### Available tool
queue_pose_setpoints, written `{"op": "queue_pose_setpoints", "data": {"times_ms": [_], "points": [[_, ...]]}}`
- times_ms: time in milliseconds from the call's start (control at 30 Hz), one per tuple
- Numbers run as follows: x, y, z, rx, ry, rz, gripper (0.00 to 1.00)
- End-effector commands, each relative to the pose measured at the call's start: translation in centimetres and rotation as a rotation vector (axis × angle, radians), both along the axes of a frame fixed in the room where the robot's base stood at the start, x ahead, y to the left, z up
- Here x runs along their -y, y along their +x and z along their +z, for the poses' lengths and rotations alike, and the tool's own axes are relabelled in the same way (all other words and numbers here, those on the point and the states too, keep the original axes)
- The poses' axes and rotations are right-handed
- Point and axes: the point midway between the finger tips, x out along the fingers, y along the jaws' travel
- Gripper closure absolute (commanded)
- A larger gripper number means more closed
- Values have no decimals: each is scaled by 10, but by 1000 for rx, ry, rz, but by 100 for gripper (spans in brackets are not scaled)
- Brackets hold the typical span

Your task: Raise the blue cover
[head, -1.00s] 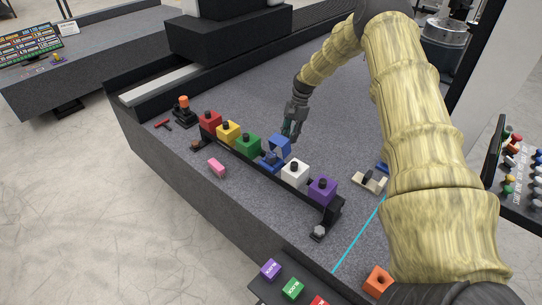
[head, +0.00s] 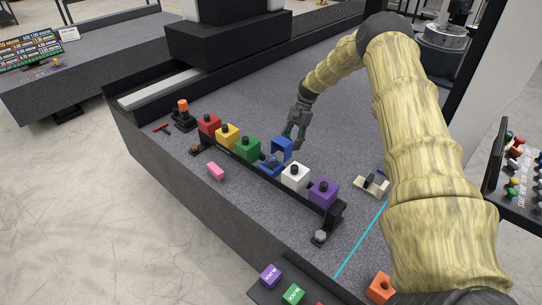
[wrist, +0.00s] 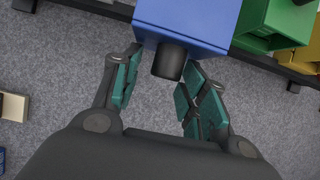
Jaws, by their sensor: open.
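The blue cover (head: 281,149) is swung up on the row of coloured blocks, above its blue base (head: 270,168), with a dark gap between them. It stands tilted back, unlike the neighbouring covers. In the wrist view the blue cover (wrist: 190,22) is at the top, its black knob (wrist: 169,62) pointing toward my gripper. My gripper (head: 293,141) is just behind the cover in the head view. In the wrist view my gripper (wrist: 154,90) is open, its teal-padded fingers on either side of the knob's end, apparently not clamping it.
The green cover (head: 248,147) and white cover (head: 295,176) flank the blue one, both down. Yellow, red and purple covers (head: 323,192) share the black rail. A pink block (head: 216,171) lies in front. The granite behind the row is largely clear.

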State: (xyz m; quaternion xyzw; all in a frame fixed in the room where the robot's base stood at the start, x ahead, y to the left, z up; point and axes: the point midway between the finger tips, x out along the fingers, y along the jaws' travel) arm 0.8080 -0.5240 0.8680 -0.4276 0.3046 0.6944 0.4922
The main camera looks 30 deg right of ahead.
Motion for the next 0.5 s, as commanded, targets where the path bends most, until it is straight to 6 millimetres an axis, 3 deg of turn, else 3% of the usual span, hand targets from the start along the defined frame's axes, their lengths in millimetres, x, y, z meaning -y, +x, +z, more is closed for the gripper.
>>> {"op": "queue_pose_setpoints", "data": {"times_ms": [500], "points": [[14,6,33,2,-1,-1,57]]}}
